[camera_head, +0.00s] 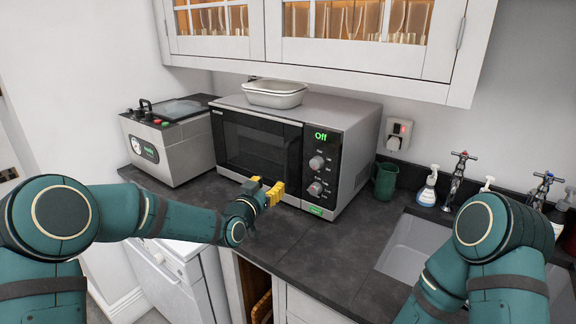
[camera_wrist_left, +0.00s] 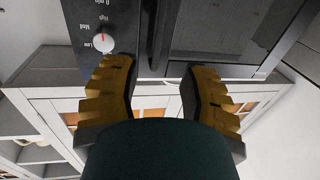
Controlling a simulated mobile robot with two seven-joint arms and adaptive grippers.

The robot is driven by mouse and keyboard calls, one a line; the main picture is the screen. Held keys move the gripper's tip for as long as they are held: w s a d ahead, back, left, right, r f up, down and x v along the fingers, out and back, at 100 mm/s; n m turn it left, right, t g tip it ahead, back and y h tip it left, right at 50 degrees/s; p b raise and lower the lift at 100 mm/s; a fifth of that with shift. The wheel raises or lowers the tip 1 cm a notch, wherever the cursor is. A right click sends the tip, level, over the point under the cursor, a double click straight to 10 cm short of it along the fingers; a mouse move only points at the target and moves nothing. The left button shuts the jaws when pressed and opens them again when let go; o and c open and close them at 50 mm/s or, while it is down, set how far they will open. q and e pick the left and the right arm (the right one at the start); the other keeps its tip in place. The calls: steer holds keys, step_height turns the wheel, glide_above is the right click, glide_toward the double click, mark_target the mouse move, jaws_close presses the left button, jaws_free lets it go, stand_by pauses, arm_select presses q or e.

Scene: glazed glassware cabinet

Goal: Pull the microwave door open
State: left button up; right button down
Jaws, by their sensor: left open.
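The microwave (camera_head: 350,112) stands on the dark worktop, its dark glass door (camera_head: 250,140) shut. Its panel shows a green "Off" and two knobs. My left gripper (camera_head: 268,192) is in front of the lower right part of the door, close to the panel. In the left wrist view the gripper (camera_wrist_left: 158,78) is open, with yellow fingers apart. A dark upright bar, apparently the door handle (camera_wrist_left: 160,40), lies beyond the fingertips, in line with the gap. A panel knob (camera_wrist_left: 103,43) shows to its left. I cannot tell whether anything touches. My right gripper is out of view.
A white lidded container (camera_head: 275,94) sits on the microwave. A grey appliance (camera_head: 180,150) stands to its left, a green mug (camera_head: 385,181) to its right. The sink (camera_head: 412,245) is at right. Glazed cabinets (camera_head: 360,55) hang above. Worktop in front is clear.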

mark_target(286, 168)
arm_select(q)
steer(key=x, duration=1.2)
steer(key=shift+f, duration=0.1)
steer(key=shift+c, duration=0.3)
jaws_close()
